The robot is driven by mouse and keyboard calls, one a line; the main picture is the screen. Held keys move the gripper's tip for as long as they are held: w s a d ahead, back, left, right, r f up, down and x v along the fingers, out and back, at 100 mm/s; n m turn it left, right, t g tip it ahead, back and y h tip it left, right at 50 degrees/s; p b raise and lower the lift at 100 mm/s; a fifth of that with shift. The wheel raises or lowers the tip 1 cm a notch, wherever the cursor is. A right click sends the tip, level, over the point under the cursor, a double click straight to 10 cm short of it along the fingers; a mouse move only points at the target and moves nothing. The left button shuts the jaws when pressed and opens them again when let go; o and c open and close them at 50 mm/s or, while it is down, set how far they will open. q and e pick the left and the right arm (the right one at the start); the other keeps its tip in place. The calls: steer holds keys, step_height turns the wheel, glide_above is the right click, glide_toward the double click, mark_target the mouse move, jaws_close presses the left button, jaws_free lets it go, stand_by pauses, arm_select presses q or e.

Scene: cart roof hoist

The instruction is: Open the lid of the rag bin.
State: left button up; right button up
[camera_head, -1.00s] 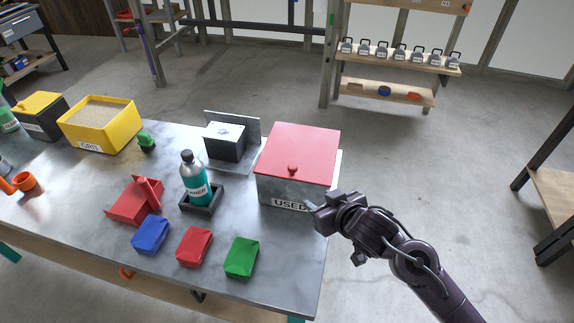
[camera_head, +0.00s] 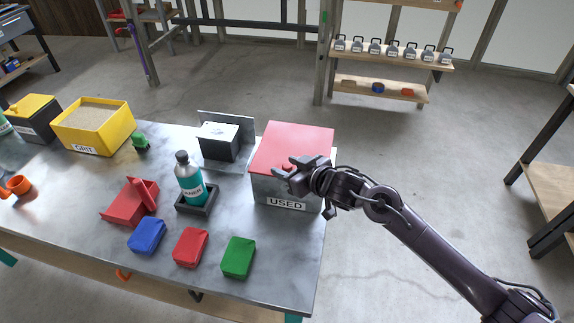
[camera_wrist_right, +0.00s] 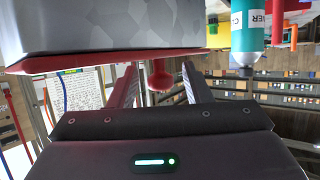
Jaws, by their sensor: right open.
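The bin marked USED (camera_head: 285,203) is a grey box with a flat red lid (camera_head: 295,138), standing at the table's right end. The lid is down. A small red knob (camera_head: 287,167) on the lid's front part is partly hidden by my gripper in the head view. My right gripper (camera_head: 283,168) is open at the lid's front, its fingers pointing left. In the right wrist view the round red knob (camera_wrist_right: 160,76) shows between the two spread fingers; I cannot tell whether they touch it. My left gripper is not in view.
A teal bottle (camera_head: 189,184) stands in a dark tray left of the bin. A grey block (camera_head: 218,142) with an upright plate is behind it. Blue, red and green packs lie along the front. A yellow grit box (camera_head: 125,135) stands farther left.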

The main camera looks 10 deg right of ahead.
steer(key=shift+w+a, duration=0.2)
jaws_close()
stand_by(0.3)
